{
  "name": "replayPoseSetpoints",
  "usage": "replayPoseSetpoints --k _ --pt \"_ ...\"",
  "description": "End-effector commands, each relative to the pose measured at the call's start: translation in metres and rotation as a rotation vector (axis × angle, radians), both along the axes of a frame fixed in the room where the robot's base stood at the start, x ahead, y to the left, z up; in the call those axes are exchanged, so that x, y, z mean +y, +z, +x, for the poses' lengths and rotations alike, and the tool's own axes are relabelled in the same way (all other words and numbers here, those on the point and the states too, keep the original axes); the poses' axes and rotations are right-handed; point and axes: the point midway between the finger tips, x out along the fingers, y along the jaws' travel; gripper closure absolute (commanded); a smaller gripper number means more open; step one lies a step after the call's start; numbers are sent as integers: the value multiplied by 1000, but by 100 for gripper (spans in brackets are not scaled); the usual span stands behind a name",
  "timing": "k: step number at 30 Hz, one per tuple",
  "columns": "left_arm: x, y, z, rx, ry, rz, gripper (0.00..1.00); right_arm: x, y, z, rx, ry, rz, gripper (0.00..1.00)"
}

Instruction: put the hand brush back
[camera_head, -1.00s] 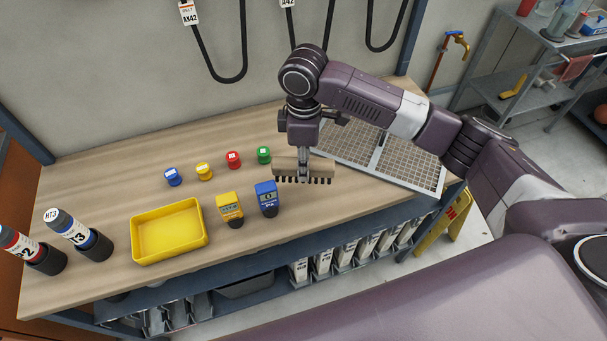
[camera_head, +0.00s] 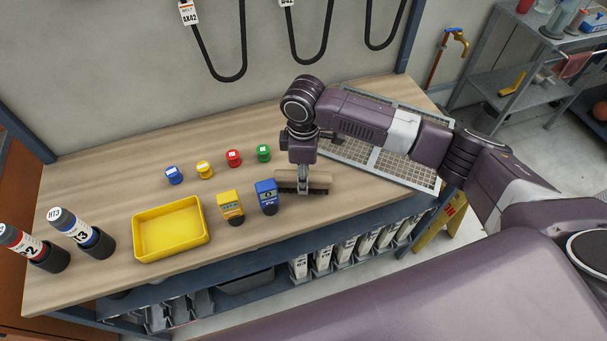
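The hand brush (camera_head: 319,181) has a tan wooden block with dark bristles facing down. It is near the front of the wooden bench (camera_head: 110,185), just right of the blue meter. My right gripper (camera_head: 303,187) points down over the middle of the brush, and its fingers appear shut on the block. The gripper hides part of the block. I cannot tell whether the bristles touch the bench top. My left gripper is out of view.
A blue meter (camera_head: 267,197) and a yellow meter (camera_head: 231,206) stand close left of the brush. A yellow tray (camera_head: 171,229) and several coloured caps are further left. A metal grate (camera_head: 405,168) lies behind and right, partly under my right arm. Black belts (camera_head: 320,45) hang on the wall.

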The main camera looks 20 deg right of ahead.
Motion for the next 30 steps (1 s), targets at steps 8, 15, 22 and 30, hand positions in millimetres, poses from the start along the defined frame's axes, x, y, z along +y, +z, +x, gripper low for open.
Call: replayPoseSetpoints --k 8,15,22,30 --pt "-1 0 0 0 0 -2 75 0 0 0 0 0 0 54" --pt "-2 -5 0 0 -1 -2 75 0 15 1 -3 0 1 54" --pt "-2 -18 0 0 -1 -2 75 0 63 2 -5 0 1 54" --pt "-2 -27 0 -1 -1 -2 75 1 111 1 -3 -1 1 54"
